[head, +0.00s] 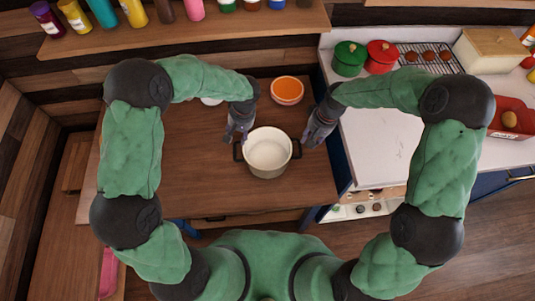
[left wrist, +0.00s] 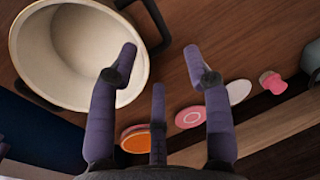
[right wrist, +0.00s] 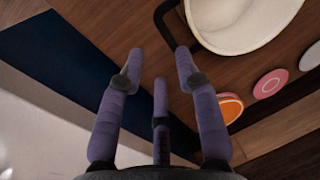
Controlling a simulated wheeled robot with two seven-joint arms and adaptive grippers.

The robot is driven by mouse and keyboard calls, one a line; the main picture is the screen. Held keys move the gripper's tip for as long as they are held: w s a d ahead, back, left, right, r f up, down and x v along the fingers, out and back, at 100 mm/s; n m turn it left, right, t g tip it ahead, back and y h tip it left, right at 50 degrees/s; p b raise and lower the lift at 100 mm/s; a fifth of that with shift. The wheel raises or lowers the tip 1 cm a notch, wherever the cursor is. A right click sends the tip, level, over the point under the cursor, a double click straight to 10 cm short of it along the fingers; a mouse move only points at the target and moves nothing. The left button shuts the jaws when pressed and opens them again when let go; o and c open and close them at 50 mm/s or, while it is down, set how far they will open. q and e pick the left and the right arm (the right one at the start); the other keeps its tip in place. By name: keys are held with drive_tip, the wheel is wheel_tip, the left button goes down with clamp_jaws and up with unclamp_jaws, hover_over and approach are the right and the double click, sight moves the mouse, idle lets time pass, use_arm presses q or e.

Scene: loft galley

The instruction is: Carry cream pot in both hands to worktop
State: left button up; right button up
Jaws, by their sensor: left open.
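The cream pot (head: 268,157) stands upright and looks empty on the brown wooden counter (head: 180,170). It has a dark handle on each side. My left gripper (head: 238,132) is open beside its left handle; in the left wrist view the fingers (left wrist: 160,58) point toward the pot (left wrist: 28,50) and its dark handle (left wrist: 155,25). My right gripper (head: 317,133) is just right of the pot; in the right wrist view its fingers (right wrist: 160,58) are apart, with a handle (right wrist: 165,18) ahead of them. Neither gripper visibly holds the pot.
An orange-filled bowl (head: 287,90) stands behind the pot. The white worktop (head: 375,150) on the right has a broad clear area.

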use_arm(q)
drive_tip(key=f, duration=0.3)
drive_tip(key=a+f, duration=0.1)
drive_tip(key=f, duration=0.3)
drive_tip(key=a+f, duration=0.1)
drive_tip(key=f, duration=0.2)
drive_tip(key=shift+f, duration=0.35)
use_arm(e)
drive_tip(key=f, duration=0.3)
drive_tip(key=a+f, duration=0.1)
drive_tip(key=f, duration=0.3)
drive_tip(key=a+f, duration=0.1)
drive_tip(key=f, duration=0.2)
drive_tip(key=shift+f, duration=0.35)
use_arm(q)
drive_tip(key=shift+s, duration=0.1)
drive_tip(key=c, duration=0.6)
use_arm(e)
drive_tip(key=c, duration=0.6)
use_arm(q)
clamp_jaws()
use_arm(e)
clamp_jaws()
